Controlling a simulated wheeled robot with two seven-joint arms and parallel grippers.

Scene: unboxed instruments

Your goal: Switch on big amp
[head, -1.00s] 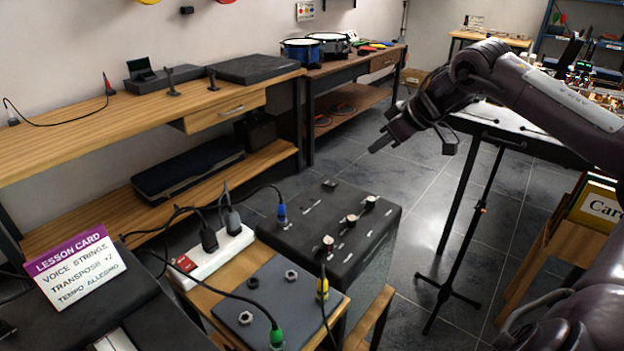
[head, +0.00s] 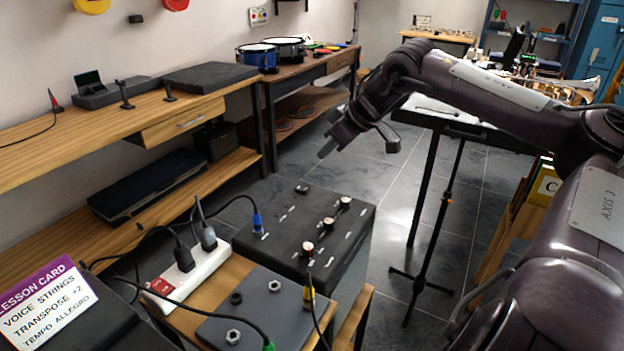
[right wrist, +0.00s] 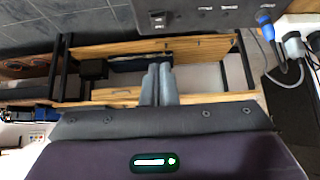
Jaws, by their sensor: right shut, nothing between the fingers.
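The big amp (head: 320,224) is a black box on the floor in the middle of the head view. My right gripper (head: 325,151) is shut and empty, above and beyond the far end of the amp. Its fingers (right wrist: 160,85) are together. My left gripper is not in view.
A white power strip (head: 193,275) with a red switch and a grey pedal box (head: 252,310) stand in front of the amp. A music stand (head: 436,170) is to the right. Wooden benches (head: 130,130) line the left wall. Grey floor is clear around the amp's far end.

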